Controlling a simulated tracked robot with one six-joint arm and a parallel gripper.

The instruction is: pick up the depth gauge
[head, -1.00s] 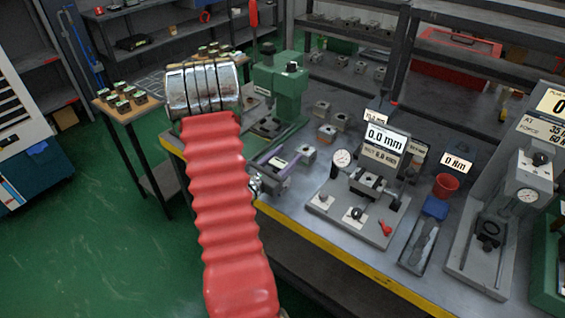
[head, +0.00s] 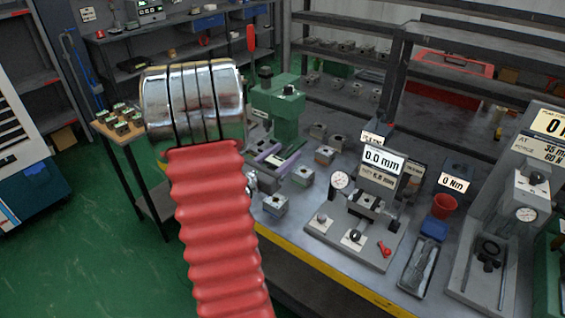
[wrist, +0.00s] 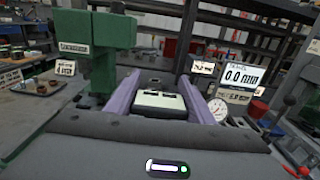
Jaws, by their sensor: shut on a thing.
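My gripper (wrist: 158,105) has two purple fingers, one on each side of a pale, flat-topped thing with a dark body. I take this for the depth gauge (wrist: 158,101); its underside is hidden. The fingers are shut on it. In the head view my gripper (head: 270,154) is small, just right of my red sleeved arm, in front of the green press. A pale bit of the held thing shows beside a purple finger there. It seems to be above the bench, but the gap under it cannot be judged.
A green press (head: 277,105) stands close behind my gripper. Grey valve blocks (head: 275,204) sit on the bench nearby. To the right are a fixture with a 0.0 mm display (head: 382,162), a red cup (head: 444,206) and a grey tray (head: 418,267).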

